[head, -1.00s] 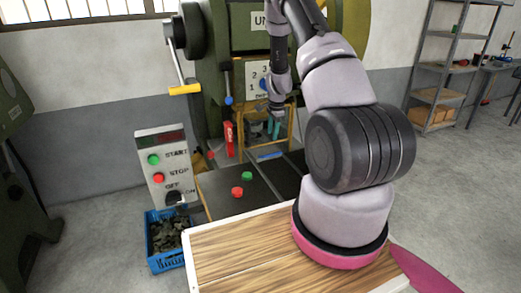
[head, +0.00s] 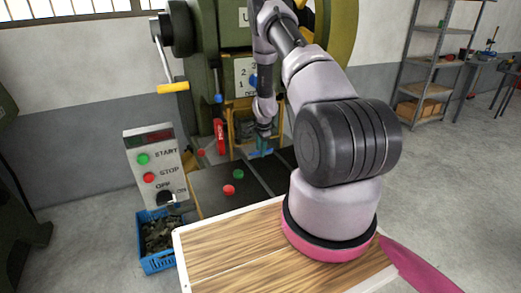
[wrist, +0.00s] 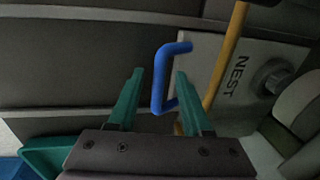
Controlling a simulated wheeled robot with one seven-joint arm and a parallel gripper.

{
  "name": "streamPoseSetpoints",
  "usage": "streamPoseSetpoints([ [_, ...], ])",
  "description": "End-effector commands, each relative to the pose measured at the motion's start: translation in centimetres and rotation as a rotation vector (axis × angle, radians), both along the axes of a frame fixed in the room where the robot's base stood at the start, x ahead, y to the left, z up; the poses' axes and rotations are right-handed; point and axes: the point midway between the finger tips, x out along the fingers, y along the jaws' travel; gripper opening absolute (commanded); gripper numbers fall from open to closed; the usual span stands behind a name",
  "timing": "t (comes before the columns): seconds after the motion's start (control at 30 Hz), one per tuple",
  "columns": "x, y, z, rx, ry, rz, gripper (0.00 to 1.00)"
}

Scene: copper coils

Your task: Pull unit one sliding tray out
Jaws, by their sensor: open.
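The blue handle (wrist: 157,85) stands up in the wrist view beside a pale plate marked NEST (wrist: 236,80), which I take to be part of the sliding tray. My gripper (wrist: 158,74) is open, with one green finger on each side of the handle in this view. I cannot tell whether either finger touches it. In the head view my gripper (head: 264,146) is low at the front of the green press (head: 225,40), whose sign is partly cut off. The tray is mostly hidden there by my arm.
A yellow bar (wrist: 226,55) runs close by the handle on the right. In the head view, a red and a green button (head: 238,174) sit on the dark bed. A control box (head: 156,165) and a blue crate of scrap (head: 150,262) are at the left.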

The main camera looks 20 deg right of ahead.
Motion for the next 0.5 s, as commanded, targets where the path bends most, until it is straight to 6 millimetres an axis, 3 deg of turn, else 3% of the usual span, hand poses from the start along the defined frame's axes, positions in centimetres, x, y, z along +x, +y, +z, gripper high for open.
streamPoseSetpoints([
  [0.13,0.00,0.00,0.02,0.000,0.000,0.000,0.50],
  [0.27,-0.01,0.00,0.03,0.000,0.000,0.000,0.00],
  [0.5,-0.01,0.00,0.04,0.000,0.000,0.000,0.00],
])
